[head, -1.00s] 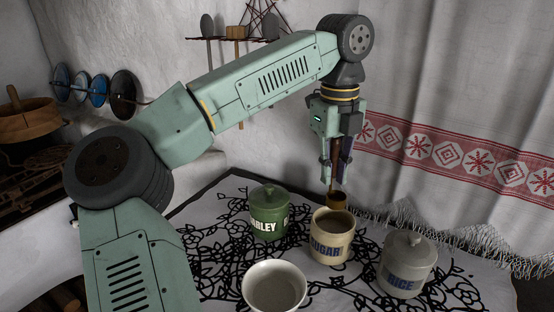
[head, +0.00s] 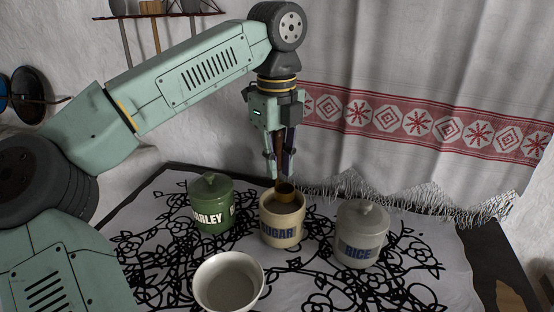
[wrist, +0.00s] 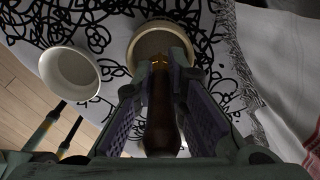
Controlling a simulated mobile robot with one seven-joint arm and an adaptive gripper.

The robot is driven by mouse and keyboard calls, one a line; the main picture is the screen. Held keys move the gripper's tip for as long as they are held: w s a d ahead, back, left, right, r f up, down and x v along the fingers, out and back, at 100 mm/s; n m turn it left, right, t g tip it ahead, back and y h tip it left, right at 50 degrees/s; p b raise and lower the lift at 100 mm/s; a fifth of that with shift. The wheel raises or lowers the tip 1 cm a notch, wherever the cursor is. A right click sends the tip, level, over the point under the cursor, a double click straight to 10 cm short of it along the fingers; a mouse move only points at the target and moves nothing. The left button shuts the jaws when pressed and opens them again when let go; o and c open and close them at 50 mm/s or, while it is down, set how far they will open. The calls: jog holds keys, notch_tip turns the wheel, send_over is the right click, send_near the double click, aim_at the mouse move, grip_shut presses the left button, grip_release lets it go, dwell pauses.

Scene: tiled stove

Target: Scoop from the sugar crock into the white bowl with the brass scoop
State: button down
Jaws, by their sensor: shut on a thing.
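The cream sugar crock (head: 281,228) stands open on the patterned cloth, with brownish sugar inside up near its rim. My gripper (head: 279,160) is shut on the dark handle of the brass scoop (head: 285,193) and holds it upright. In the head view the scoop's cup overlaps the back of the crock's mouth; whether it touches the sugar I cannot tell. In the wrist view the dark handle (wrist: 161,115) lies between my fingers, pointing at the crock (wrist: 150,45). The white bowl (head: 229,284) stands in front and left of the crock and looks empty; it also shows in the wrist view (wrist: 70,74).
A lidded green barley jar (head: 211,206) stands close left of the crock, and a lidded grey rice jar (head: 361,236) close right. A white curtain (head: 420,80) with a red band hangs behind. The front right of the cloth is clear.

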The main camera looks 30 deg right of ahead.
aim_at(277, 184)
jog(key=shift+f+b, duration=1.9)
jog(key=shift+f, duration=1.2)
jog(key=shift+s+a+f, duration=0.15)
jog(key=shift+s+f, duration=0.05)
jog(key=shift+f, duration=0.3)
jog(key=shift+s+f+b, duration=0.1)
jog(key=shift+b, duration=0.25)
jog(key=shift+w+r+p, duration=0.15)
jog(key=shift+r+p, duration=0.6)
jog(key=shift+r, duration=0.1)
jog(key=shift+w+r+p, duration=0.1)
jog(key=shift+r+p, duration=0.6)
jog(key=shift+r, duration=0.1)
jog(key=shift+w+r+p, duration=0.1)
jog(key=shift+r+p, duration=2.45)
jog(key=shift+r, duration=0.75)
jog(key=shift+f, duration=0.1)
